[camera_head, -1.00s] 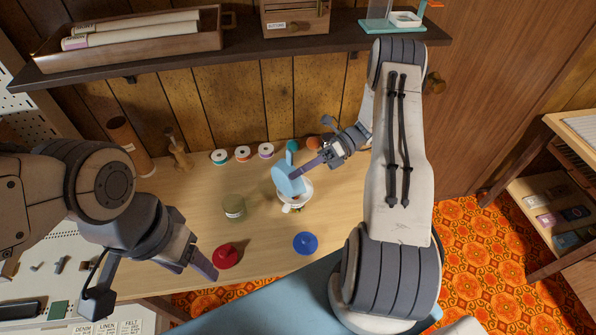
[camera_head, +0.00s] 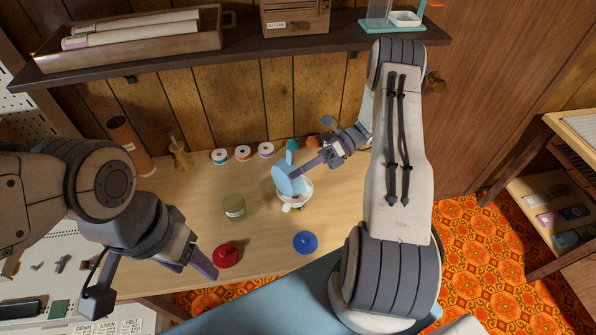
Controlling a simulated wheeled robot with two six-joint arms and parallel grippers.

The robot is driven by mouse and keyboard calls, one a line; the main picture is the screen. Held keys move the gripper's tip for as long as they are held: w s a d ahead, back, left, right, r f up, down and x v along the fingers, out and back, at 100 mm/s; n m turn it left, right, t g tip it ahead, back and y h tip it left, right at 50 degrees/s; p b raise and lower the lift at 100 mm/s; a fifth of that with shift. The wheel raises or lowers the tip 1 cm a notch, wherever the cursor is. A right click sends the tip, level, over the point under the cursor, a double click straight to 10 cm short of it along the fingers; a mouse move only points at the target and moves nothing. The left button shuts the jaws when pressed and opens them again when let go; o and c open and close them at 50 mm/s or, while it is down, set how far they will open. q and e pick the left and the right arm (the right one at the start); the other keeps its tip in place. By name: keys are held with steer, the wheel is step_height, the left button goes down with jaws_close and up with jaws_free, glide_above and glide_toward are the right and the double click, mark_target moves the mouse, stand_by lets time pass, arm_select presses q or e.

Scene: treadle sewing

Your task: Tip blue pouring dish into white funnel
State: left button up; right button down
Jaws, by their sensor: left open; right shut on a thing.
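The blue pouring dish (camera_head: 287,179) is tilted steeply over the white funnel (camera_head: 304,194) in the middle of the table. My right gripper (camera_head: 306,167) is shut on the dish and comes from the right. The dish hides part of the funnel, and I cannot tell whether anything is flowing. Something below the funnel's rim (camera_head: 292,207) is only partly visible. My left gripper (camera_head: 198,263) is open and empty at the table's front left, beside a red lid-like piece (camera_head: 226,255).
A greenish jar (camera_head: 235,207) stands left of the funnel. A blue disc (camera_head: 305,242) lies in front. Several thread spools (camera_head: 242,153) line the back, near a brown cylinder (camera_head: 131,144). A dark shelf (camera_head: 240,46) hangs above. The table (camera_head: 190,215) is clear at left centre.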

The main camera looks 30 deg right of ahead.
steer(key=shift+w+d+y+b, duration=0.1)
steer(key=shift+d+y+b, duration=0.2)
steer(key=shift+b, duration=0.15)
stand_by(0.4)
stand_by(1.6)
steer(key=shift+r, duration=0.2)
steer(key=shift+f, duration=0.25)
steer(key=shift+d+y+b, duration=0.35)
steer(key=shift+y+b, duration=0.05)
stand_by(1.1)
stand_by(1.6)
steer(key=shift+r, duration=0.2)
